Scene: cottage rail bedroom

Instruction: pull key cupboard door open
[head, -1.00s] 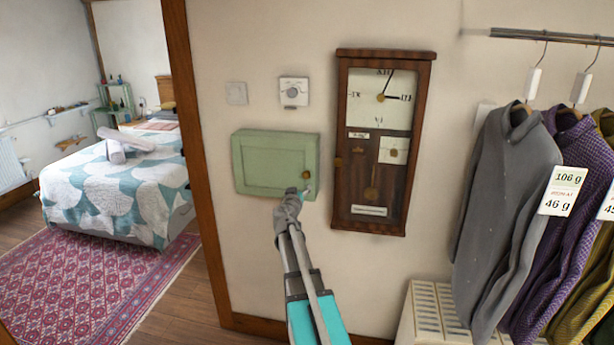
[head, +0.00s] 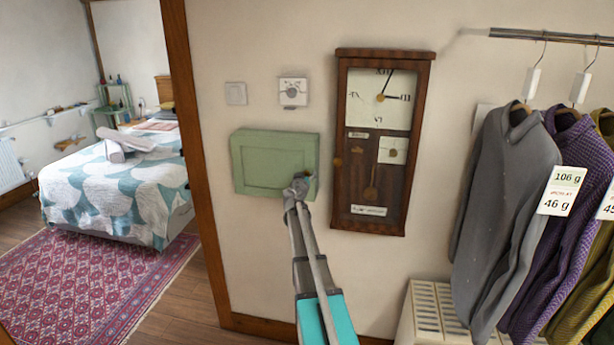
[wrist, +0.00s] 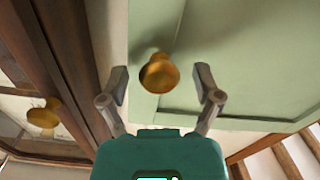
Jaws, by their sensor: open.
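The key cupboard (head: 262,150) is a pale green box on the wall, and its door (head: 270,168) looks shut. In the wrist view the green door (wrist: 235,60) fills the upper right, with a round brass knob (wrist: 158,72) near its edge. My gripper (wrist: 161,76) is open, with one finger on each side of the knob and visible gaps between. In the head view my gripper (head: 301,184) is at the lower right corner of the cupboard and largely hides the knob.
A wooden wall clock (head: 383,140) hangs close to the right of the cupboard; its brass knob (wrist: 44,116) shows in the wrist view. A switch (head: 236,93) and a dial (head: 293,92) are above. Clothes (head: 505,190) hang at the right. A wooden post (head: 200,160) stands left.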

